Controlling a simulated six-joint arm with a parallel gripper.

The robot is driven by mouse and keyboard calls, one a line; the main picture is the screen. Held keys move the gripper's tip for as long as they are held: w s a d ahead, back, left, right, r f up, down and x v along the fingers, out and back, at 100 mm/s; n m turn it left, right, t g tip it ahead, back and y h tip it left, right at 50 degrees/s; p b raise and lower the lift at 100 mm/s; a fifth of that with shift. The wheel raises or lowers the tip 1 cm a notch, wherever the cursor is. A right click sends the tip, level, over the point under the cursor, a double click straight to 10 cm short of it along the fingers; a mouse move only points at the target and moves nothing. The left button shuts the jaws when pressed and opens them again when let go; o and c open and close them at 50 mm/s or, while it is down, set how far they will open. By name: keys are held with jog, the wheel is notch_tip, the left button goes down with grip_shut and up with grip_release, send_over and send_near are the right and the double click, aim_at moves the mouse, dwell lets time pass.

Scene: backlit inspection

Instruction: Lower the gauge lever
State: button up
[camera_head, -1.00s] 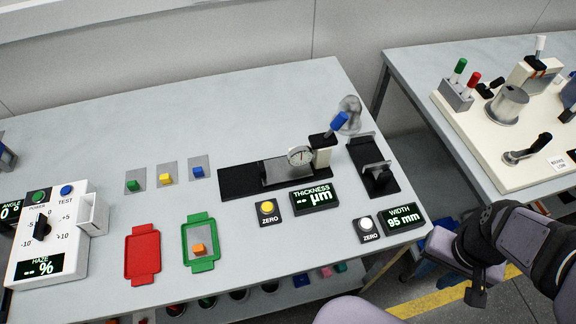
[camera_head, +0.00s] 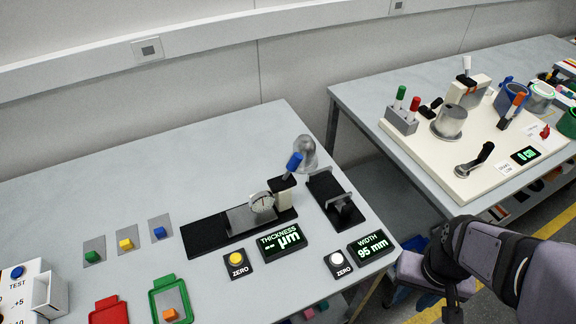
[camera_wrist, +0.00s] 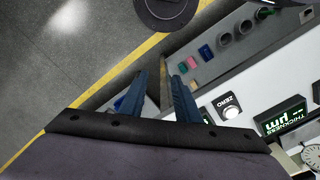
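The thickness gauge stands on a black base (camera_head: 205,240) on the near bench, with a white round dial (camera_head: 262,202). Its lever has a blue handle (camera_head: 293,163) that points up and leans right, at the post right of the dial. The thickness display (camera_head: 282,243) shows dashes and "µm"; it also shows in the wrist view (camera_wrist: 285,118). Part of the dial (camera_wrist: 312,157) is at the wrist view's right edge; the lever is not seen there. My gripper (camera_wrist: 159,76) is open and empty, its two blue fingers apart, away from the lever.
A yellow ZERO button (camera_head: 236,258) sits before the gauge. A black width fixture (camera_head: 334,200) stands right of the lever, with a white ZERO button (camera_head: 337,258) and a width display (camera_head: 372,243) in front. A clear round disc (camera_head: 305,153) is behind the lever. A gap separates the second bench (camera_head: 365,100).

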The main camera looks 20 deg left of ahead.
jog(key=shift+r, duration=0.2)
grip_shut()
notch_tip(320, 180, up, 12)
jog(key=a+f+p, duration=0.1)
jog(key=p, duration=1.1)
jog(key=a+f+m+g+y+b, duration=0.1)
jog(key=a+f+m+y+b, duration=0.15)
jog(key=a+y+b, duration=0.4)
jog(key=a+f+m+g+y+b, duration=0.2)
jog(key=a+f+y+b, duration=0.2)
jog(key=a+b, duration=0.5)
jog(key=w+a+m+t+y+b, duration=0.3)
jog(key=w+m+t+y+b, duration=0.2)
jog(key=w, duration=1.2)
jog(key=shift+w+r+t+y+b, duration=0.2)
jog(key=shift+t+y+b, duration=1.45)
jog(key=shift+t+b, duration=1.55)
jog(key=shift+m, duration=0.25)
